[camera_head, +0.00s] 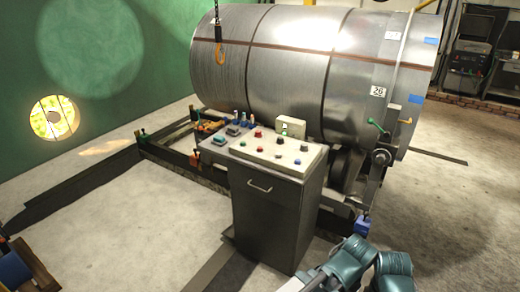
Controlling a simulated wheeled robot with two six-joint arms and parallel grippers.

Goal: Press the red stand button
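A dark grey control stand (262,215) with a light sloped top stands on the floor in the middle of the view. Its top carries several small buttons. Further small knobs are green, blue and dark. Which red button the task means, I cannot tell. Teal links of my arm show at the bottom right, in front of and to the right of the stand. Neither of my grippers can be made out.
A large steel drum (290,60) lies on a dark frame behind the stand. A hook (218,50) hangs in front of it. Small coloured items stand left of the panel. A blue-and-brown object (15,270) is at the bottom left. The concrete floor left of the stand is mostly clear.

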